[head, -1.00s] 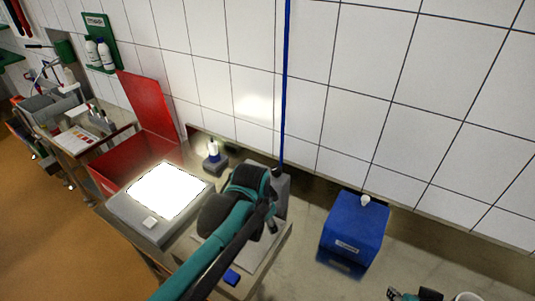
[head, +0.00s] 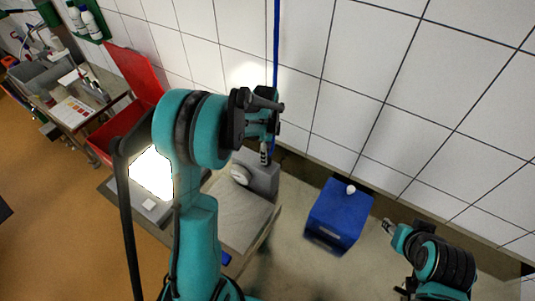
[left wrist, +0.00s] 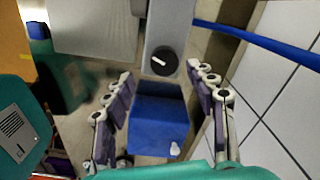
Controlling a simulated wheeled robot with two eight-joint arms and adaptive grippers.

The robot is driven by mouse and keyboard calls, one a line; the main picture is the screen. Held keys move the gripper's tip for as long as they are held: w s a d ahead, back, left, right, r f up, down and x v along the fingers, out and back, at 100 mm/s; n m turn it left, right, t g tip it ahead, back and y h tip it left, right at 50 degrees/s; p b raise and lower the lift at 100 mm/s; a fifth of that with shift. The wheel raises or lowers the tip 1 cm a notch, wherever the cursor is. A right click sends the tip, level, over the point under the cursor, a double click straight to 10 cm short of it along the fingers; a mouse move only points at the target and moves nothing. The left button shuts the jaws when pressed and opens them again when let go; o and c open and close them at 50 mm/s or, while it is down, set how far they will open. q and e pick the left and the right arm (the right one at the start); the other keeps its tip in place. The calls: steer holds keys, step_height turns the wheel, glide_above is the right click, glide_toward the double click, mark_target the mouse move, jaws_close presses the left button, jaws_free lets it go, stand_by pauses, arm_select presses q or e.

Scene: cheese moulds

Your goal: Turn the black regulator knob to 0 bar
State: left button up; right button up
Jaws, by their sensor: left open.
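The black regulator knob (left wrist: 164,60) shows in the left wrist view, round with a white pointer mark, on the face of a grey unit (left wrist: 170,30). In the head view the grey unit (head: 262,178) stands against the wall with a pale round dial (head: 240,175) on it; I cannot make out the knob there. My left gripper (head: 265,138) is above the back of the unit. In the left wrist view its fingers (left wrist: 161,78) are open and empty, with the knob beyond and between the tips. My right gripper (head: 388,227) is at lower right; its opening is unclear.
A blue box (head: 338,215) with a white cap stands right of the unit. A blue hose (head: 276,45) runs down the tiled wall; it also crosses the left wrist view (left wrist: 250,40). A lit white panel (head: 152,172) and an open red box (head: 130,72) are at left.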

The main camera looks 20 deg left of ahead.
arm_select(q)
steer(key=f, duration=0.2)
steer(key=w+f, duration=0.1)
steer(key=f, duration=0.1)
steer(key=shift+f, duration=0.6)
steer(key=shift+s, duration=0.25)
steer(key=shift+f, duration=0.1)
steer(key=c, duration=1.2)
